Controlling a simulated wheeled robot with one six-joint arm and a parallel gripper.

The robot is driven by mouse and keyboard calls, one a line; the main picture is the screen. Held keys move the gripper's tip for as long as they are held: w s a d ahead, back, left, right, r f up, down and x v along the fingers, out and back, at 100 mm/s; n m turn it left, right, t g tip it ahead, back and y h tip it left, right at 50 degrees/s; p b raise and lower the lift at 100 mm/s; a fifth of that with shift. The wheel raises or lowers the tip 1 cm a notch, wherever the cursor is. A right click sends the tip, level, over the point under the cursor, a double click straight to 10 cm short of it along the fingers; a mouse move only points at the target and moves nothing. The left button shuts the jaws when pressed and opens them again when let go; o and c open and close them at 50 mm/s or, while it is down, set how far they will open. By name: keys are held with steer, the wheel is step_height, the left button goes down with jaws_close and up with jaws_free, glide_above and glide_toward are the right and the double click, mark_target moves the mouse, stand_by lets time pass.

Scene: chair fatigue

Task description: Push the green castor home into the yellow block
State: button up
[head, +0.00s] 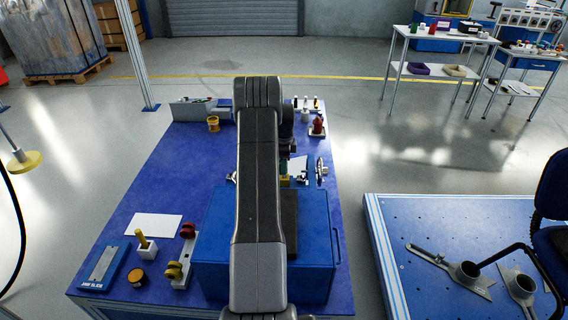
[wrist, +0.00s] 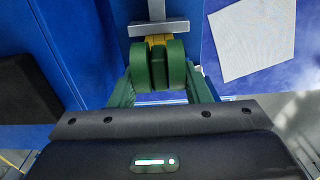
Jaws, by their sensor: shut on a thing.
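The green castor (wrist: 176,64) is a twin-wheeled piece in the middle of the wrist view. My gripper (wrist: 160,72) is shut on it, with a green finger on each side. A yellow part (wrist: 157,40), which looks like the yellow block, shows just beyond the castor, against a grey metal bar. The castor covers most of it, so I cannot tell how deep the castor sits. In the head view my arm hides most of this area.
A blue box (head: 316,240) stands on the blue table (head: 150,190) under my arm. A white sheet (wrist: 252,38) lies to the right in the wrist view. Red and yellow castors (head: 188,231) stand at the table's front left. The table's left middle is clear.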

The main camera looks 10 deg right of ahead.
steer(key=shift+f+b, duration=0.45)
steer(key=shift+f, duration=0.35)
steer(key=o, duration=1)
step_height(320, 180, up, 14)
steer(key=shift+f, duration=0.1)
step_height(320, 180, down, 14)
steer(key=shift+r, duration=0.45)
steer(key=shift+f, duration=0.15)
